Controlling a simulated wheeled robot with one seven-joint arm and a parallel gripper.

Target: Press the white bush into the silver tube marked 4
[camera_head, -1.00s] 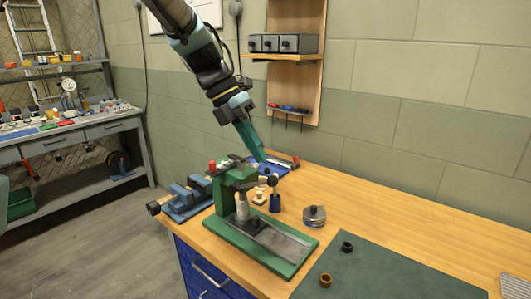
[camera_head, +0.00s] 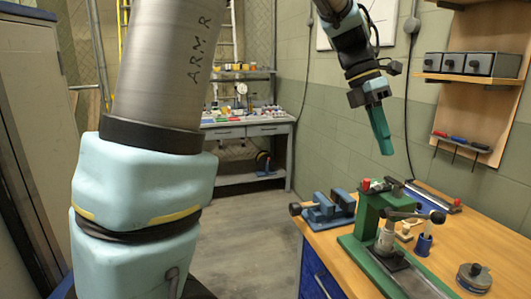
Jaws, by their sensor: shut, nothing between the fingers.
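A green bench press (camera_head: 368,222) stands on the wooden workbench. A silver-grey cylinder (camera_head: 386,240) stands upright at the press, under its head; no number is readable on it, so I cannot tell if it is the tube marked 4. A small cream piece (camera_head: 404,235) lies just behind the press; I cannot tell if it is the white bush. A blue holder (camera_head: 423,245) with a pale upright rod stands beside it. My gripper (camera_head: 381,135) has teal fingers, shut and empty, pointing down in the air above and behind the press, touching nothing.
A blue vise (camera_head: 325,208) sits at the bench's left end. A round metal object (camera_head: 474,277) lies right of the press. Drawers (camera_head: 470,63) and hung tools (camera_head: 460,142) are on the wall board. Floor left of the bench is clear.

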